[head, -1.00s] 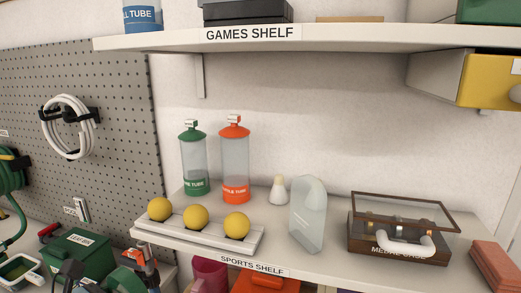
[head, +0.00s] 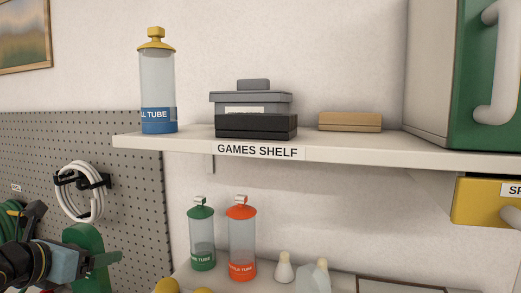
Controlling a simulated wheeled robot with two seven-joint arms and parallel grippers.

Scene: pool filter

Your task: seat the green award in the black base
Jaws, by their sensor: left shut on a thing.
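My right gripper is not in view.
Below, the sports shelf holds a green tube (head: 202,258), an orange tube (head: 242,263) and a pale award (head: 312,277).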

